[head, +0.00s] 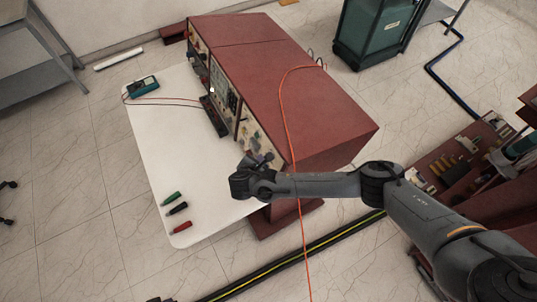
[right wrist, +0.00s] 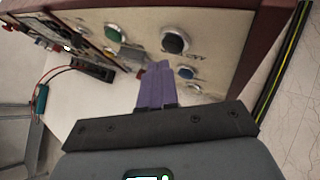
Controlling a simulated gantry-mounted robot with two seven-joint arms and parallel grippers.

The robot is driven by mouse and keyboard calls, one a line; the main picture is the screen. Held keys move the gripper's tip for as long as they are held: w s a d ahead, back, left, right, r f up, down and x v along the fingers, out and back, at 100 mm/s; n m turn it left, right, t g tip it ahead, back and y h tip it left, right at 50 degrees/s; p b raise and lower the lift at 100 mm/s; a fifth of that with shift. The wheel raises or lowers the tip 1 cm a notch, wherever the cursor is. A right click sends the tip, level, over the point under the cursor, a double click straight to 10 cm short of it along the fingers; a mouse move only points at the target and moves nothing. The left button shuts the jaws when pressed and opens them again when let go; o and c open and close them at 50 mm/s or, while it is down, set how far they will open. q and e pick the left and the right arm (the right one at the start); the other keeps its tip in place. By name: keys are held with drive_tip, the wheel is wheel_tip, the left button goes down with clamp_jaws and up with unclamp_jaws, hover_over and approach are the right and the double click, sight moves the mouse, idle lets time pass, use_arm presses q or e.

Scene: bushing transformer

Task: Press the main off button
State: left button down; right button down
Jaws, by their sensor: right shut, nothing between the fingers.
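The dark red cabinet (head: 300,95) has a pale control panel on its left side, partly hidden by my right wrist in the head view. In the right wrist view the panel (right wrist: 140,18) carries a green button (right wrist: 113,33), a large black knob (right wrist: 175,42) and a small blue button (right wrist: 186,72). I cannot read which one is the main off button. My right gripper (head: 262,160) is close in front of the panel's near end. Its purple fingers (right wrist: 155,84) are shut and empty, below the black knob and left of the blue button; contact cannot be told.
The white table (head: 165,150) holds a teal meter (head: 142,86) with red leads and several coloured screwdrivers (head: 178,208) at its near edge. An orange cable (head: 289,115) runs over the cabinet. A red tool board (head: 460,165) stands at the right. The table's middle is clear.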

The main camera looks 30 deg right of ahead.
drive_tip(key=shift+a, duration=0.1)
drive_tip(key=shift+a+r, duration=0.2)
drive_tip(key=shift+a, duration=0.6)
drive_tip(key=shift+a+r, duration=0.15)
drive_tip(key=shift+a, duration=0.6)
drive_tip(key=shift+a+r, duration=0.2)
drive_tip(key=shift+a, duration=0.6)
idle(1.6)
